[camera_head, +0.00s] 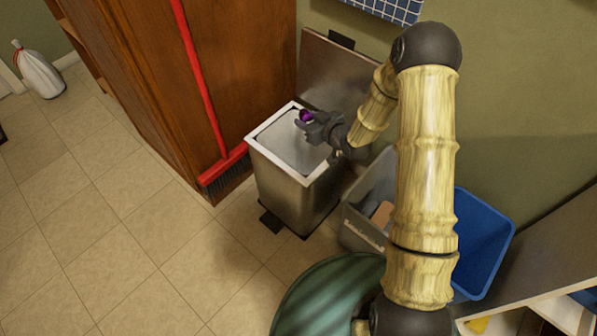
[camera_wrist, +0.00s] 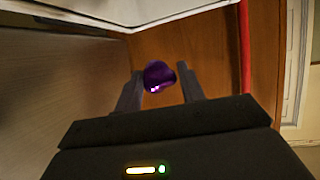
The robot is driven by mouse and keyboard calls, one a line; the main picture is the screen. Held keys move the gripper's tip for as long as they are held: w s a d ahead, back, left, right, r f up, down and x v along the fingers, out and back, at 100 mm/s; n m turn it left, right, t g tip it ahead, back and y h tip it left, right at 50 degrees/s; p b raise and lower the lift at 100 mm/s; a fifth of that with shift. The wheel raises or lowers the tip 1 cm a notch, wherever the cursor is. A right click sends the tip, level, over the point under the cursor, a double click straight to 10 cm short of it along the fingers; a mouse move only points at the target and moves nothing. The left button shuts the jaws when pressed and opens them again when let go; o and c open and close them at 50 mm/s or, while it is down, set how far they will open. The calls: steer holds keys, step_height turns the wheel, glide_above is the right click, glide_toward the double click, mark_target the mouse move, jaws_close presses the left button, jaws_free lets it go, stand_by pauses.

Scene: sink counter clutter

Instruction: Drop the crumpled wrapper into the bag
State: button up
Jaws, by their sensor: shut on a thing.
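The crumpled wrapper (camera_head: 306,115) is a small shiny purple lump. My gripper (camera_head: 309,121) is shut on it and holds it over the steel bin (camera_head: 290,192) with a pale rim. In the wrist view the wrapper (camera_wrist: 158,75) sits between the two dark fingertips (camera_wrist: 160,86). A white bag (camera_head: 39,76) with a red tie stands on the floor at the far upper left, well away from my gripper. Its top looks gathered. Whether a bag lines the steel bin is not clear; its inside looks plain grey.
The bin's raised lid (camera_head: 340,75) leans behind it by the wall. A red broom (camera_head: 222,168) leans on the wooden cabinet (camera_head: 245,60) beside the bin. A grey tub (camera_head: 362,238) and a blue tub (camera_head: 484,240) stand at right. The tiled floor at left is clear.

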steer(key=shift+f+b, duration=0.9)
steer(key=shift+f, duration=0.75)
steer(key=o, duration=1)
steer(key=shift+o, duration=0.2)
steer(key=p+v, duration=0.4)
steer(key=v, duration=1.3)
steer(key=shift+r, duration=0.2)
steer(key=shift+s+d, duration=0.1)
steer(key=shift+d, duration=0.05)
